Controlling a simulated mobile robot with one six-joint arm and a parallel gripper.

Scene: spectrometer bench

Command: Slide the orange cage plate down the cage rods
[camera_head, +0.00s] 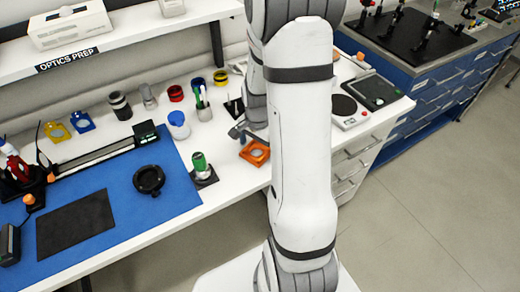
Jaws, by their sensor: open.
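The orange cage plate (264,158) is a square frame with a round opening. It is at the right end of the white bench, left of my arm, and its right edge is close to my arm's outline. My gripper (242,136) is open, just above and left of the plate in the picture. Its fingers look apart from the plate, but their exact gap is too small to tell. I cannot clearly make out the cage rods; my arm covers part of the bench there.
A blue mat (165,205) carries a black ring (149,180). A balance (348,111) is right of my arm. An overhead shelf (150,32) runs along the back.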

